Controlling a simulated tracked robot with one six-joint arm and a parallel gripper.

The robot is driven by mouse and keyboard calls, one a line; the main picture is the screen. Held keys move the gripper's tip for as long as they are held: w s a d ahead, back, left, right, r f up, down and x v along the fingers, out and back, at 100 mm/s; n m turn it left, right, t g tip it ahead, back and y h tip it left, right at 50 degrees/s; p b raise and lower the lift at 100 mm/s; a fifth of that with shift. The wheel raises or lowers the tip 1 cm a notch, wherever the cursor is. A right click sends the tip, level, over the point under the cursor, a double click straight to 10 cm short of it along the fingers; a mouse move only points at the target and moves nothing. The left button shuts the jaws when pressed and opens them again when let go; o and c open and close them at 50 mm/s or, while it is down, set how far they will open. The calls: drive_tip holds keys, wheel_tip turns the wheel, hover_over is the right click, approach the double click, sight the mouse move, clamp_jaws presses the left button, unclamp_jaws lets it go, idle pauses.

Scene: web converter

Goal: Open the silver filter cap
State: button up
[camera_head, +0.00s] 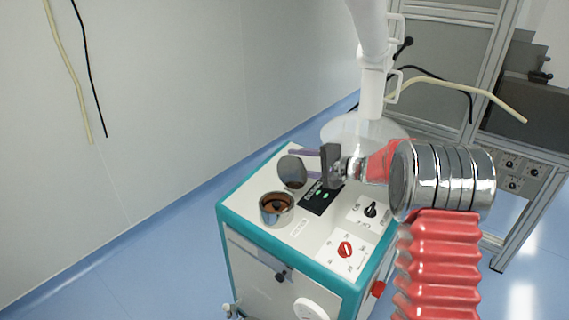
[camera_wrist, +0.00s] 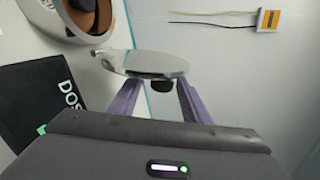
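The silver filter cap (camera_head: 292,172) is a round disc standing tilted up beside its round silver housing (camera_head: 276,209). The housing's mouth is uncovered and shows a brown inside. In the wrist view the cap (camera_wrist: 150,62) lies across the fingertips, seen near edge-on, with a small black knob (camera_wrist: 153,86) under it. The housing (camera_wrist: 98,32) shows at the top left. My gripper (camera_head: 303,165) is at the cap's right side in the head view. Its purple fingers are spread, with a gap either side of the knob. Whether a fingertip touches the cap, I cannot tell.
The white machine top with teal edges carries a black display panel (camera_head: 320,198), a black knob (camera_head: 370,210) and a red switch (camera_head: 345,249). A clear funnel-like vessel (camera_head: 340,126) stands behind my gripper. A wall lies to the left, with open floor between.

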drive_tip(key=shift+d, duration=0.1)
drive_tip(key=v, duration=1.3)
drive_tip(key=shift+s+d, duration=0.25)
drive_tip(key=shift+s, duration=0.05)
